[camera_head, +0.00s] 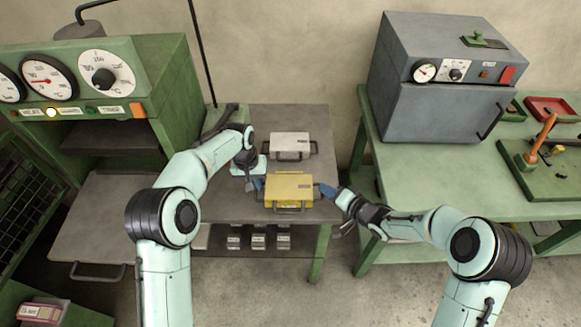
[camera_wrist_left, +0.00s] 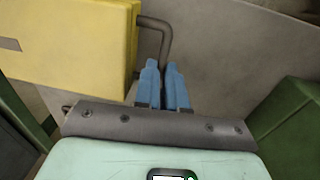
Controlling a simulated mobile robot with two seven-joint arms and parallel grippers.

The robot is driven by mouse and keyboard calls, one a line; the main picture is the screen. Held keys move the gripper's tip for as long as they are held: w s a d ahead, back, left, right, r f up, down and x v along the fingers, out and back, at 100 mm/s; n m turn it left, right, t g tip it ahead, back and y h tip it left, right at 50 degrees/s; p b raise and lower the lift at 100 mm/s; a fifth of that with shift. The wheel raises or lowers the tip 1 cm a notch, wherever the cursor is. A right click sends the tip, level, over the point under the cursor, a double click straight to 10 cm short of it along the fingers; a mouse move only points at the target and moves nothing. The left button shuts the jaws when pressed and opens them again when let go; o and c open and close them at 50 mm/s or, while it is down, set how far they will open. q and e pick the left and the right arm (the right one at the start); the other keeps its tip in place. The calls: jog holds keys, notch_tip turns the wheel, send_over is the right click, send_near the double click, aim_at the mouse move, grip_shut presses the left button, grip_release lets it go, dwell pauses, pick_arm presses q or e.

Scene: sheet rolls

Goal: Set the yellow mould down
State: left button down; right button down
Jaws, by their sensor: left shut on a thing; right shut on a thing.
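The yellow mould (camera_head: 289,188) is a flat yellow box with dark bar handles at its sides and front. It looks level over the front part of the grey table (camera_head: 240,208); I cannot tell whether it touches the top. My left gripper (camera_head: 258,184) is at its left side. In the left wrist view the blue fingers (camera_wrist_left: 165,85) are shut on the mould's dark side handle (camera_wrist_left: 166,42), beside the yellow body (camera_wrist_left: 75,45). My right gripper (camera_head: 328,191) is shut at the mould's right side; the handle there is hidden by the fingers.
A pale grey mould (camera_head: 290,146) sits on the table just behind the yellow one. A green press with dials (camera_head: 90,75) stands left. A green bench (camera_head: 430,165) with a grey oven (camera_head: 435,105) stands right. Small blocks (camera_head: 258,241) sit on the shelf below.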

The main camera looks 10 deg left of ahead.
pick_arm(q)
jog(key=shift+w+r, duration=0.1)
jog(key=shift+w, duration=0.2)
pick_arm(e)
jog(key=shift+w+r, duration=0.15)
jog(key=shift+w, duration=0.15)
pick_arm(q)
jog(key=shift+s, duration=0.2)
pick_arm(e)
jog(key=shift+s, duration=0.15)
pick_arm(q)
jog(key=shift+f, duration=0.2)
